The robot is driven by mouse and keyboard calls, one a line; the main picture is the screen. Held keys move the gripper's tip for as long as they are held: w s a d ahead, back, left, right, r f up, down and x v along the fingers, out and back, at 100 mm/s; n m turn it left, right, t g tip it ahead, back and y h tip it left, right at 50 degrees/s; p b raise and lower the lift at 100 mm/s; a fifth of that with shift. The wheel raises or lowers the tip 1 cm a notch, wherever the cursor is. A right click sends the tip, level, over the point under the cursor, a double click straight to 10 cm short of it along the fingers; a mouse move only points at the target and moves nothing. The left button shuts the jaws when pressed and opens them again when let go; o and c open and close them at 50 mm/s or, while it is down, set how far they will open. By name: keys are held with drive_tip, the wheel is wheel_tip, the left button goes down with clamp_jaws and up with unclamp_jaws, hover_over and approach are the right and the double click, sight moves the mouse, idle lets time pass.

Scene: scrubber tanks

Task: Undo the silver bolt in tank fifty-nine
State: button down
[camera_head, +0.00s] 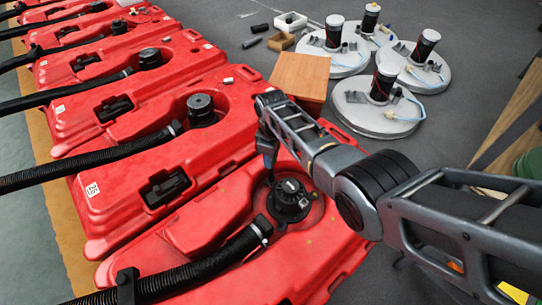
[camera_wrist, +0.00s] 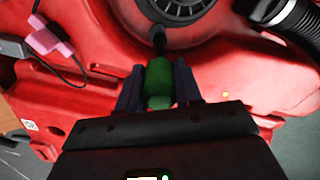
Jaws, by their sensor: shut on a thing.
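My gripper (camera_wrist: 159,85) is shut on the green handle of a tool (camera_wrist: 159,78), with one finger on each side. The tool's dark shaft points at the rim of a round black fitting (camera_wrist: 178,8) on a red tank (camera_wrist: 100,30). In the head view my gripper (camera_head: 268,147) is above the left rear edge of this black fitting (camera_head: 290,200), on the nearest red tank (camera_head: 190,235). The tool's tip is at or just above the rim; I cannot tell if it touches. I cannot make out a silver bolt there. The tank's label (camera_wrist: 30,124) is too small to read.
A black ribbed hose (camera_head: 190,275) crosses the nearest tank; another hose (camera_wrist: 300,28) shows in the wrist view. More red tanks (camera_head: 130,115) stand in a row behind. A brown box (camera_head: 300,75) and white round units (camera_head: 378,108) are on the grey floor.

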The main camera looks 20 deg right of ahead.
drive_tip(key=m, duration=2)
drive_tip(key=shift+m, duration=0.4)
drive_tip(key=m, duration=1)
drive_tip(key=shift+b, duration=0.3)
drive_tip(key=m, duration=0.5)
drive_tip(key=m+b, duration=0.1)
drive_tip(key=m, duration=0.4)
